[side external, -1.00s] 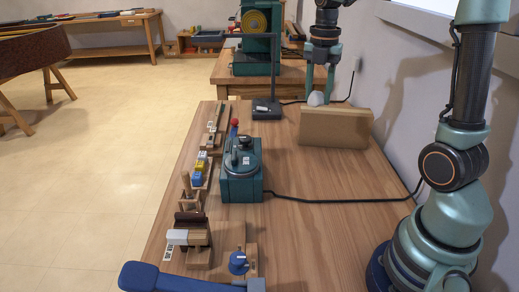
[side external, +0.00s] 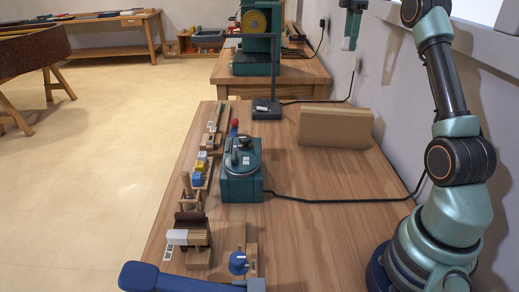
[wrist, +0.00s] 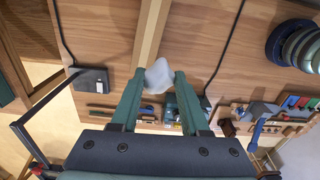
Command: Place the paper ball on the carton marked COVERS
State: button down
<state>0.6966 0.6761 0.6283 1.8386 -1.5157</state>
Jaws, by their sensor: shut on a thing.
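My gripper (wrist: 157,78) is shut on the paper ball (wrist: 159,75), a crumpled whitish lump between its fingertips in the wrist view. In the side view my gripper (side external: 348,42) hangs high at the top right, well above the table, with a small pale patch at its lower end. A plain brown cardboard carton (side external: 335,128) stands upright on the far right of the table, below and apart from the gripper. No COVERS marking is readable on it. In the wrist view a pale carton strip (wrist: 152,32) runs behind the ball.
A green machine (side external: 241,175) with a black cable stands mid-table. A black stand (side external: 267,108) is left of the carton. Wooden holders with small blocks (side external: 190,237) line the left edge. The table in front of the carton is clear.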

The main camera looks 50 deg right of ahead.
aim_at(339, 114)
jog(key=shift+s+d+f, duration=0.1)
jog(key=shift+d+f, duration=0.05)
jog(key=shift+d, duration=0.1)
notch_tip(339, 114, down, 20)
jog(key=shift+r, duration=0.2)
dwell(0.4)
jog(key=shift+c, duration=2)
grip_release()
jog(key=shift+f, duration=0.1)
